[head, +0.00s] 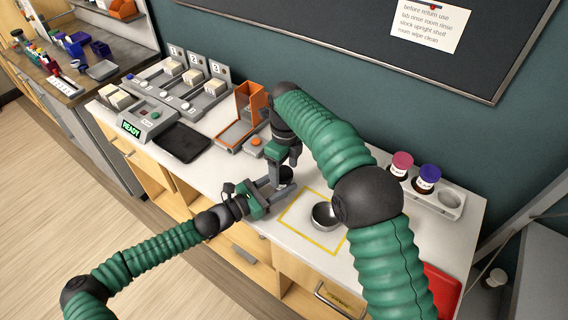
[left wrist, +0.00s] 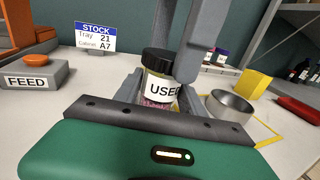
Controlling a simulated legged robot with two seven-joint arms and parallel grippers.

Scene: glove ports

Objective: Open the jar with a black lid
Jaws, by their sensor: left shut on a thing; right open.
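The jar with a black lid (left wrist: 158,62) stands upright in the left wrist view, with a white "USED" label and pinkish contents. My left gripper (head: 276,188) is shut on the jar's body, its fingers on either side below the lid. In the head view the jar (head: 286,174) is mostly hidden by the grippers and only something dark shows. My right gripper (head: 283,158) points down from above at the jar. It is open, with its grey fingers (left wrist: 192,45) around or beside the lid; contact cannot be told.
A metal bowl (head: 324,216) sits inside a yellow outlined square (head: 296,237) right of the jar. A rack (head: 443,208) holds pink-lidded (head: 401,162) and blue-lidded (head: 427,176) jars. An orange chute (head: 248,103) and FEED button (left wrist: 37,60) stand to the left. A red item (head: 442,290) lies at right.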

